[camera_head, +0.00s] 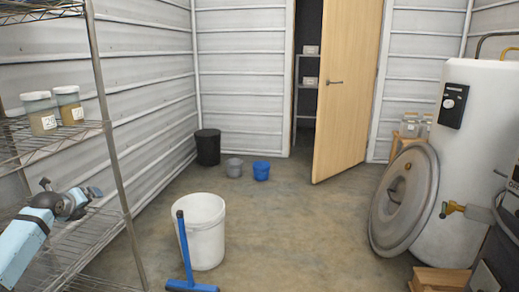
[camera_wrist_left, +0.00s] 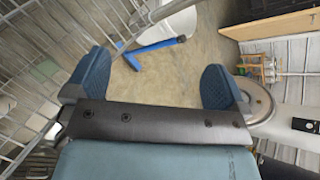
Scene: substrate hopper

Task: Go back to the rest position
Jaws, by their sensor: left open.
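My left gripper (camera_head: 78,200) comes in from the left in the head view, at the end of my light blue arm, in front of the wire shelf rack (camera_head: 104,130). In the left wrist view the gripper (camera_wrist_left: 155,82) has its two dark blue fingers wide apart, with nothing between them but a view of the floor. It is open and empty. My right gripper does not show in either view.
A white bucket (camera_head: 206,240) and a blue squeegee (camera_head: 186,255) stand on the floor right of the rack. A white tank (camera_head: 450,170) with a round grey lid (camera_head: 400,200) stands at right. Labelled jars (camera_head: 40,113) are on the rack. The middle floor is clear.

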